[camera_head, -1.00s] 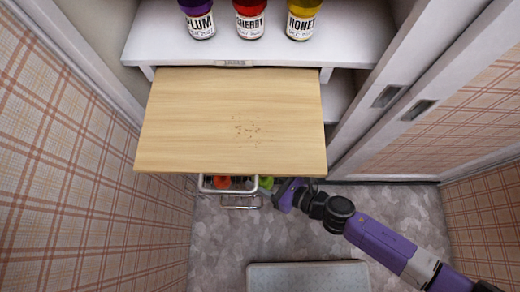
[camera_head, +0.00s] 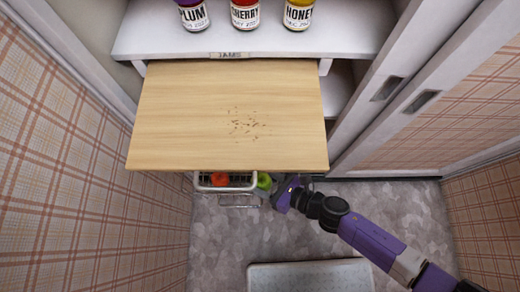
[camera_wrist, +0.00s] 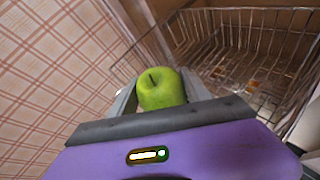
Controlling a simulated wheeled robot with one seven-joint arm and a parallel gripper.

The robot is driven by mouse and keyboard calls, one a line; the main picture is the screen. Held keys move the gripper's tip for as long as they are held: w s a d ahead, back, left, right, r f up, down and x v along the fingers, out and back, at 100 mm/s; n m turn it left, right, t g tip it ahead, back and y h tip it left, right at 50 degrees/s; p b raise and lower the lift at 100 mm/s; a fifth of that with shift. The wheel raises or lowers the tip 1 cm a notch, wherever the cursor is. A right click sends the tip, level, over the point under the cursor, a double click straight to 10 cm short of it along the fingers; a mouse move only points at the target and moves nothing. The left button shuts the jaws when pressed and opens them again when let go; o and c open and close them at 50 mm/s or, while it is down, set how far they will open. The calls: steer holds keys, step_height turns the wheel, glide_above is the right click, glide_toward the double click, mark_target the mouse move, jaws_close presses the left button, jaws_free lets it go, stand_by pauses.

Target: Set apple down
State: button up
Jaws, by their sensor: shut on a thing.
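The green apple (camera_wrist: 160,90) sits between the two fingers of my gripper (camera_wrist: 159,84) in the wrist view, stem facing the camera. My gripper is shut on it. In the head view the apple (camera_head: 264,181) shows just below the front edge of the wooden board, close to the right side of a wire basket (camera_head: 238,187). In the wrist view the wire basket (camera_wrist: 240,16) stands open beyond and to the right of the apple. I cannot tell whether the apple touches it.
A red-orange item (camera_head: 219,179) lies in the basket. The wooden board (camera_head: 225,110), with dark crumbs on it, overhangs the basket. Several jam jars (camera_head: 245,14) stand on the white shelf (camera_head: 155,35) behind. A pale mat (camera_head: 310,277) lies on the floor. A plaid wall (camera_wrist: 50,65) is on the left.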

steer(key=shift+f, duration=0.25)
steer(key=o, duration=1.5)
steer(key=shift+r, duration=0.15)
steer(key=shift+r+p, duration=0.6)
steer(key=shift+r, duration=0.05)
steer(key=v, duration=1.2)
steer(key=shift+f, duration=0.15)
